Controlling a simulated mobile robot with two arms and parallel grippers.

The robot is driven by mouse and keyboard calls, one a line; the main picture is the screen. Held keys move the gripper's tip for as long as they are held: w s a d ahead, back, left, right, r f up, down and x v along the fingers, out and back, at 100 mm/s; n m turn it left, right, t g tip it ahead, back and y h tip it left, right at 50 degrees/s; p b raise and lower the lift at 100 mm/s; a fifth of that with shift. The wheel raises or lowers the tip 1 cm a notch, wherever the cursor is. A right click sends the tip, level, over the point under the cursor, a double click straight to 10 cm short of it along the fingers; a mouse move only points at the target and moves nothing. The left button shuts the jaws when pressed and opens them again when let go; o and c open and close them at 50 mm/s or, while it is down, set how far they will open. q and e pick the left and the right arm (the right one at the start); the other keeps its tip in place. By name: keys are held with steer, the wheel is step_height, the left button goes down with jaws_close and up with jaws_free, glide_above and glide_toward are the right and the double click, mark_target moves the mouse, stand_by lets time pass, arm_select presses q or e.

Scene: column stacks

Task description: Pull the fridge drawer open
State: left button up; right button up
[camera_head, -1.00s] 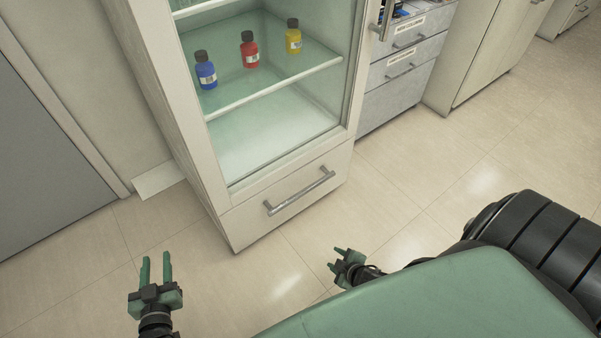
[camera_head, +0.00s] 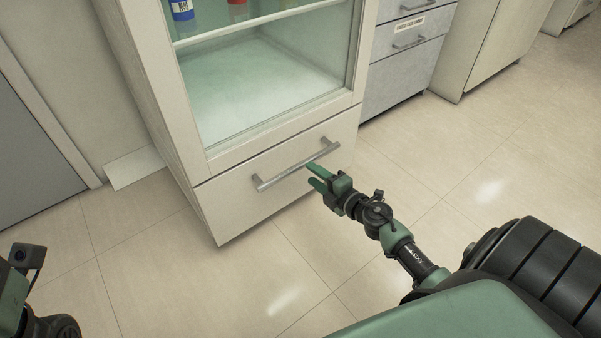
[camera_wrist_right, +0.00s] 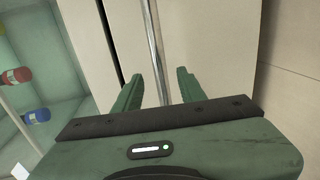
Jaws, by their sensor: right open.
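The fridge drawer (camera_head: 235,200) is a pale front panel below the glass door, and it looks closed. Its grey metal bar handle (camera_head: 285,172) runs slantwise across the front. My right gripper (camera_head: 311,174) is open at the right part of the handle. In the right wrist view, the handle bar (camera_wrist_right: 152,35) shows between the two green fingers (camera_wrist_right: 160,88) of the open gripper. I cannot tell whether either finger touches the bar. Part of my left arm shows at the lower left edge, but its fingers are out of frame.
The fridge's glass door (camera_head: 270,85) above the drawer is closed, with bottles such as a blue one (camera_head: 182,10) behind it. A grey drawer cabinet (camera_head: 400,70) stands to the right. The floor (camera_head: 270,265) before the drawer is clear.

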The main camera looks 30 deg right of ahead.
mark_target(303, 167)
steer(key=b+x, duration=0.1)
steer(key=x, duration=0.6)
steer(key=shift+b, duration=0.3)
jaws_close()
stand_by(1.0)
